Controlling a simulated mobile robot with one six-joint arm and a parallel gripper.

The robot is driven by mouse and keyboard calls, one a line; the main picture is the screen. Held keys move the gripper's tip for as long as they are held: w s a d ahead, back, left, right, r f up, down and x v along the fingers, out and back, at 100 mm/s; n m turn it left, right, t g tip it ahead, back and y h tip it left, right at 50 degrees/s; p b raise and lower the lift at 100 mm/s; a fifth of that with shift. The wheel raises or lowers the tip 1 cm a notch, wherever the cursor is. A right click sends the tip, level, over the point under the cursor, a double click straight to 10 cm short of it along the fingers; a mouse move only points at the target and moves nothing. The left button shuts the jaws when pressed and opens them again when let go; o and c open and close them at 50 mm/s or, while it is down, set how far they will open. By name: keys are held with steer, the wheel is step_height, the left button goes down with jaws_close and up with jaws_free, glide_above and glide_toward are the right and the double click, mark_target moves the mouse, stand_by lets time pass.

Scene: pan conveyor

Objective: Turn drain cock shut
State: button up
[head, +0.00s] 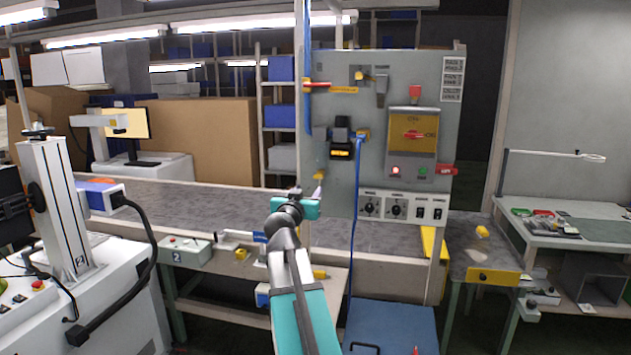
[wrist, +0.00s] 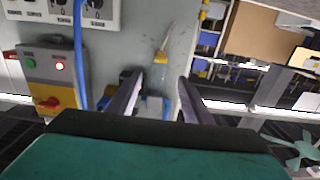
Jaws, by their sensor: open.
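A small yellow fitting (head: 319,177) with a pale lever sits low on the left edge of the grey panel (head: 335,205). In the wrist view the yellow fitting (wrist: 161,57) shows just beyond the fingertips, its pale lever slanting upward. A red lever (head: 317,84) beside a yellow tag sits higher on the panel's left edge. No readable label shows which one is the drain cock. My gripper (wrist: 161,76) is open and empty; the fitting appears between its fingers but apart from them. In the head view my wrist mostly hides the gripper.
A blue hose (head: 357,180) hangs down the panel right of my gripper. The panel also carries a black-and-yellow device (head: 341,138), a red-handled rotary switch (head: 414,134) and several knobs. A long conveyor (head: 200,200) runs behind. A blue box (head: 392,325) stands below the panel.

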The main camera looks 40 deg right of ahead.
mark_target(318, 177)
steer(key=shift+p+x, duration=1.55)
steer(key=shift+x, duration=3.8)
steer(key=shift+p+x, duration=0.45)
steer(key=shift+x, duration=1.05)
steer(key=c, duration=1)
steer(key=shift+a, duration=0.15)
steer(key=shift+c, duration=0.3)
steer(key=shift+r, duration=0.1)
